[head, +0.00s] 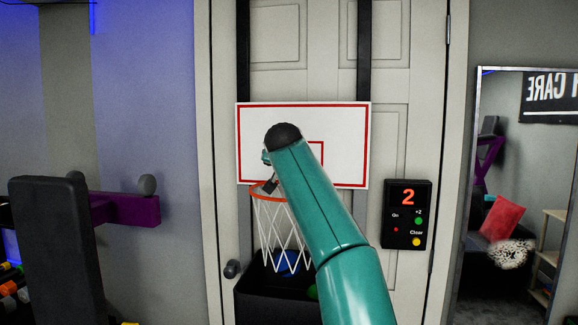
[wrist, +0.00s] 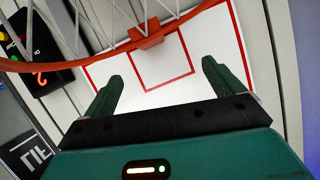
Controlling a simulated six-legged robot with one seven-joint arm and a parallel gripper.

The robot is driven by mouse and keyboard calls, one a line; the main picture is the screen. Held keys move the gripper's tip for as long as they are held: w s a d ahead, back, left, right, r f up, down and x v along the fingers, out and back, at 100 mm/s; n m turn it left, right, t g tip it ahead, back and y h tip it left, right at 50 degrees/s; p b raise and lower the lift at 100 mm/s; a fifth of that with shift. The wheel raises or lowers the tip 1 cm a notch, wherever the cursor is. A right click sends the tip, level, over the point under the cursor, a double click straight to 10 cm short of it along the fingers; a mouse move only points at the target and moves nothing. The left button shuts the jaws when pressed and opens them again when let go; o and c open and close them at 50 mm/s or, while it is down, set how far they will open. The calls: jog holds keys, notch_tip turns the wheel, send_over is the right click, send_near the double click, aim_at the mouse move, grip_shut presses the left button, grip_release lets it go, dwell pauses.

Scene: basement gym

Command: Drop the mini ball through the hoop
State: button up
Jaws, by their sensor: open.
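The hoop is an orange rim (head: 262,190) with a white net (head: 278,228), fixed to a white backboard (head: 345,115) with red lines on a door. In the wrist view the rim (wrist: 150,36) crosses the top, with the backboard (wrist: 190,75) behind my fingers. My gripper (wrist: 163,76) is open, with nothing between its two green fingers. In the head view it is mostly hidden behind my arm, close to the rim. A blue ball (head: 287,262) shows through and below the net, in a black bin. I cannot tell whether it is the mini ball.
The black bin (head: 265,310) stands below the hoop, and a green ball (head: 312,292) shows partly in it. A scoreboard (head: 408,214) reading 2 hangs right of the hoop. A mirror (head: 510,200) is at the right. A dark padded bench (head: 58,250) is at the left.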

jog(key=v, duration=1.3)
jog(key=shift+s, duration=0.35)
jog(key=shift+r, duration=0.15)
jog(key=s+a+r+n+t+y, duration=0.2)
jog(key=s+r+n+t+y, duration=0.25)
jog(key=s, duration=0.45)
jog(key=s+d+f+g+h, duration=0.1)
jog(key=s+d+f+g, duration=0.3)
jog(key=f, duration=1)
jog(key=s+d+f+m+g+h, duration=0.1)
jog(key=s+d+f+g, duration=0.3)
jog(key=s+d+f, duration=0.6)
jog(key=s+d+f+m+g+h, duration=0.1)
jog(key=s+d+f+g, duration=0.3)
jog(key=s+d+f, duration=0.4)
jog(key=s+f+h, duration=0.1)
jog(key=s+f, duration=0.4)
jog(key=f, duration=0.5)
jog(key=shift+s+f, duration=0.25)
jog(key=shift+s, duration=0.1)
